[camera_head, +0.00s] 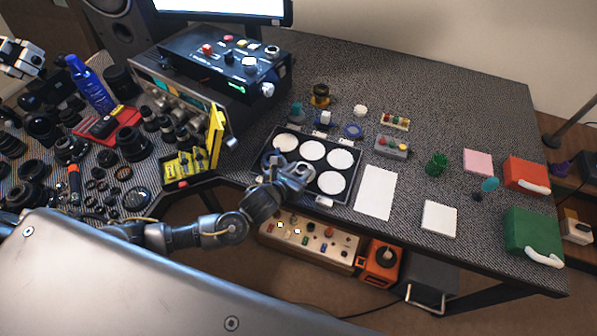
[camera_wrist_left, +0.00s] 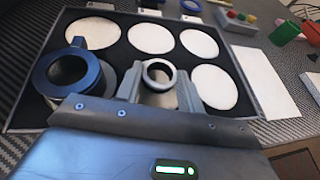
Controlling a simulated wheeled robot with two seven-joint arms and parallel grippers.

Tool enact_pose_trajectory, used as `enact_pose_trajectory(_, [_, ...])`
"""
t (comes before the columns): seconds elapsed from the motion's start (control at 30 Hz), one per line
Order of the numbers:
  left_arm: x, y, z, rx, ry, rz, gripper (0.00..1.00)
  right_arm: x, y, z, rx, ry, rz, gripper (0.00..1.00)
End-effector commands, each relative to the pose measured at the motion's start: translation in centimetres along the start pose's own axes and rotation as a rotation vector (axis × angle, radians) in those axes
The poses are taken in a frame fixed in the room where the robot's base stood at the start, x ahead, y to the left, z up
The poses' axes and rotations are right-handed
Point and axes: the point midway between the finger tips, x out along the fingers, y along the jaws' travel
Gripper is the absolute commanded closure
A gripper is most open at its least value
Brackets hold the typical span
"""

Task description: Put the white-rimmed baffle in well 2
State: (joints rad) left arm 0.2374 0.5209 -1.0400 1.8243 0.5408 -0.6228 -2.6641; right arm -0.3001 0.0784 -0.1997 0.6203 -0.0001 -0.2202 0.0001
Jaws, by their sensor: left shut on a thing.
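The black tray (camera_head: 357,172) has round white-floored wells in two rows. My left gripper (camera_head: 300,178) is over its near row in the head view. In the left wrist view my left gripper (camera_wrist_left: 160,85) is shut on a small ring with a pale rim and dark centre, the white-rimmed baffle (camera_wrist_left: 159,66). The baffle is in front of the near-middle part of the tray; I cannot tell whether it touches the tray floor. The gripper hides it in the head view. No well numbers are readable.
A larger blue ring (camera_wrist_left: 52,80) fills the tray's near-left well, close beside the left finger. A white sheet (camera_head: 376,192) lies right of the tray. Small parts and a blue ring (camera_head: 352,131) stand behind it. The black control box (camera_head: 225,60) is at the back left.

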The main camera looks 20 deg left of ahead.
Motion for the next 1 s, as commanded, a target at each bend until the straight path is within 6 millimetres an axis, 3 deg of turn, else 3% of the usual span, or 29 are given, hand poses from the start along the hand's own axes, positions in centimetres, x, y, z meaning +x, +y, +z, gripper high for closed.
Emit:
enact_pose_trajectory(0.43, [0.3, 0.0, -0.8, 0.0, 0.0, 0.0, 0.83, -0.1, 0.2, 0.0, -0.001, 0.0, 0.002, 0.64])
enact_pose_trajectory(0.47, [0.3, 0.0, -0.8, 0.0, -0.001, 0.0, 0.58, -0.1, 0.2, 0.0, -0.001, 0.0, 0.002, 0.64])
enact_pose_trajectory(0.5, [0.3, 0.0, -0.8, 0.0, -0.001, 0.0, 0.53, -0.1, 0.2, 0.0, -0.001, 0.0, 0.002, 0.64])
enact_pose_trajectory(0.83, [0.2, 0.0, -0.5, 0.0, -0.002, 0.0, 0.53, -0.1, 0.2, 0.0, -0.001, 0.0, 0.002, 0.64])
enact_pose_trajectory(1.0, [-2.1, 0.0, -0.6, -0.001, -0.001, -0.002, 0.53, -0.2, 0.2, 0.0, -0.001, 0.0, 0.002, 0.64])
